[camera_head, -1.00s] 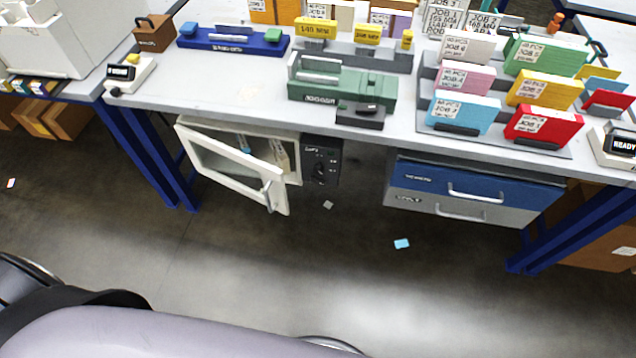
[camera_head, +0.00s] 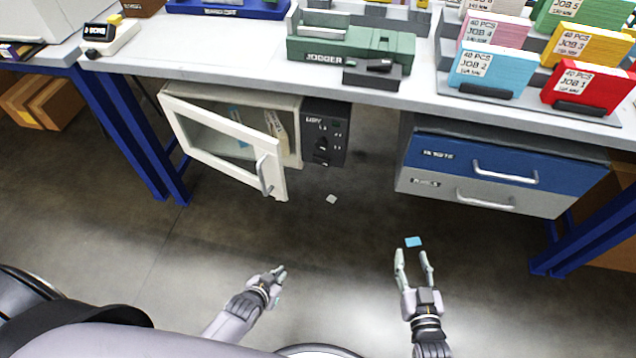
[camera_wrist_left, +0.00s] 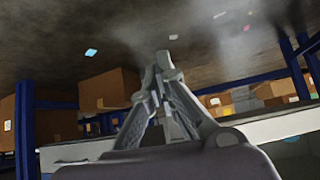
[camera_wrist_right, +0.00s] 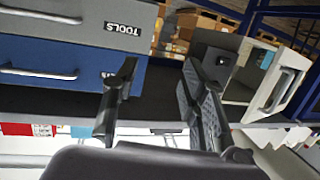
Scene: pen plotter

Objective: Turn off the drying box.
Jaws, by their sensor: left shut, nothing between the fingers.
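The drying box (camera_head: 288,102) hangs under the workbench with its white framed glass door (camera_head: 215,140) swung open toward me. Its dark control panel (camera_head: 326,133) with a knob (camera_head: 321,145) is on its right side. My right gripper (camera_head: 412,254) is open and empty, below and to the right of the panel, in front of the drawers.
A drawer unit (camera_head: 500,180) with blue and grey fronts hangs right of the box, with a gap between them. The bench top (camera_head: 220,55) above holds a green jogger (camera_head: 350,47) and colored job stacks. Blue legs (camera_head: 130,140) flank the space. Small scraps lie on the floor.

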